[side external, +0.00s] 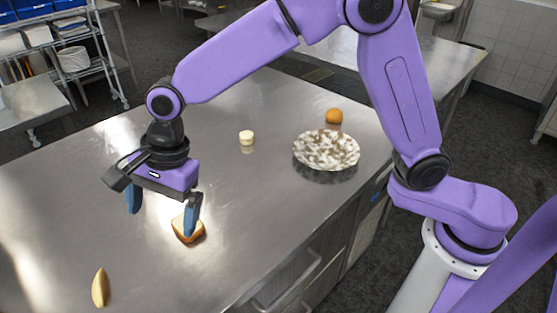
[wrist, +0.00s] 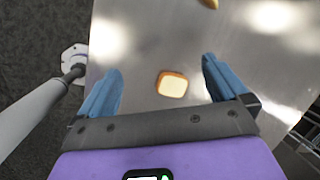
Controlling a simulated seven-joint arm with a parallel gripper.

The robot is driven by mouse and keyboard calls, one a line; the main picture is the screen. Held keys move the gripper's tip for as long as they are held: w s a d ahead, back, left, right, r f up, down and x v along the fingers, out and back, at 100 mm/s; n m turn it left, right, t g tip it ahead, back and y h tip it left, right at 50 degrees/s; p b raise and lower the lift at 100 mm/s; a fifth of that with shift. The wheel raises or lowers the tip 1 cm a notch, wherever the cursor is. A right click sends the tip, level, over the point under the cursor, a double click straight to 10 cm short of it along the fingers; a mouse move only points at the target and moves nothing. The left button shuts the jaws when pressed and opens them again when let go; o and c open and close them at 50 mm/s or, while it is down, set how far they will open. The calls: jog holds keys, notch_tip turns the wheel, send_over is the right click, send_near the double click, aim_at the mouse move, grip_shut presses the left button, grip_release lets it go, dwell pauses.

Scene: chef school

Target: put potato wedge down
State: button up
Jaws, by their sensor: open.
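The potato wedge (side external: 100,287) is a pale yellow wedge with a darker edge, lying on the steel table near its front left in the side view. In the wrist view the wedge (wrist: 210,3) shows only partly at the top edge. My gripper (side external: 164,212) is open and empty above the table, apart from the wedge. Its two blue fingers are wide apart in the wrist view (wrist: 160,82). A slice of bread (side external: 188,231) with a brown crust lies on the table below my gripper; it shows between the fingers in the wrist view (wrist: 172,85).
A mottled white and brown plate (side external: 326,150) stands on the table (side external: 250,205) at the right. A small cream-coloured cylinder (side external: 246,138) and an orange round thing (side external: 334,116) are farther back. The table's left part is clear around the wedge.

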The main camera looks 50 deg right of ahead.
jog(key=s+d+n+h, duration=0.1)
jog(key=s+d+n, duration=0.6)
jog(key=d, duration=0.4)
jog(key=s+d+n, duration=0.8)
jog(key=d+n, duration=0.1)
jog(key=d, duration=0.2)
jog(key=s+d+n+h, duration=0.1)
jog(key=s+d+n, duration=0.7)
jog(key=d, duration=0.3)
jog(key=shift+s+d+r+n+g+h, duration=0.15)
jog(key=shift+d+n+g+h, duration=0.15)
jog(key=shift+n+g, duration=0.1)
